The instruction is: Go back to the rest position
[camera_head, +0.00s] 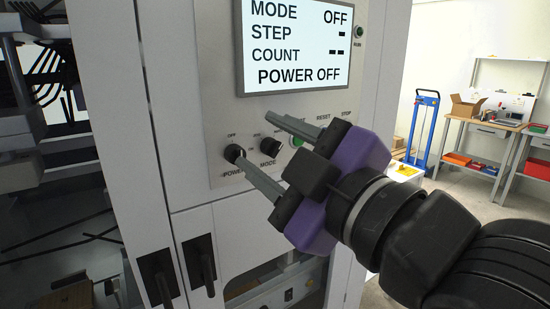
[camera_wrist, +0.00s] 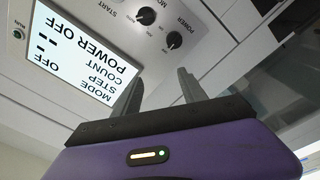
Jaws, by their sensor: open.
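My gripper (camera_head: 262,150) is purple and black with two grey fingers. It is open, with the fingers spread apart and nothing between them. In the head view it is in front of the control panel (camera_head: 225,107), near the black POWER knob (camera_head: 234,153) and MODE knob (camera_head: 270,147). The lower finger overlaps the area right beside the POWER knob; I cannot tell whether it touches. In the wrist view the POWER knob (camera_wrist: 174,39) and MODE knob (camera_wrist: 146,15) show beyond the fingertips, apart from them. The screen (camera_head: 297,45) reads MODE OFF and POWER OFF.
The white machine cabinet (camera_head: 115,120) stands close in front, with black handles (camera_head: 199,264) below the panel. Its dark open interior (camera_head: 45,170) is at left. A blue hand truck (camera_head: 423,130) and a workbench (camera_head: 490,124) are at the back right. Open floor lies between.

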